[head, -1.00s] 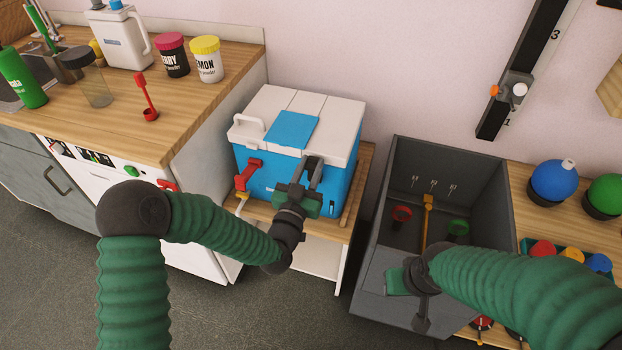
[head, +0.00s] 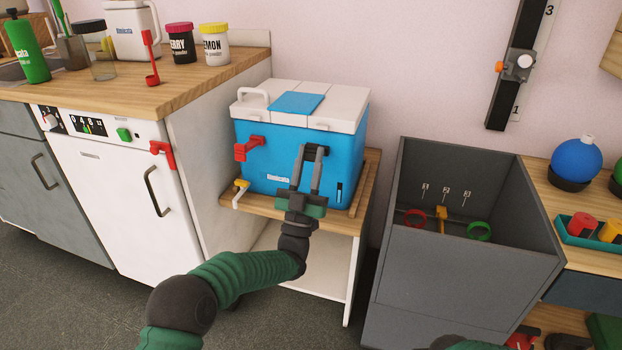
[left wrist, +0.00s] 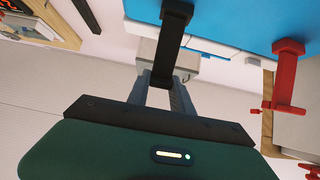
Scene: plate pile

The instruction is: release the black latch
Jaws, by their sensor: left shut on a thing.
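The blue cooler (head: 270,160) with a white lid (head: 338,110) stands on a small wooden-topped stand. The black latch (left wrist: 172,40) is on the cooler's front, and in the wrist view it sticks out from the wall. My left gripper (head: 311,152) is at the cooler's front right, its two fingers shut on the black latch's end; it also shows in the left wrist view (left wrist: 162,82). In the head view the fingers partly hide the latch. The lid is down. My right gripper is not in view; only a bit of that arm shows at the bottom edge.
A red latch (head: 249,148) is at the cooler's front left, apart from my gripper; it also shows in the wrist view (left wrist: 287,75). A yellow-and-white tap (head: 240,190) is below it. A grey open bin (head: 460,275) stands to the right, a white dishwasher (head: 115,200) to the left.

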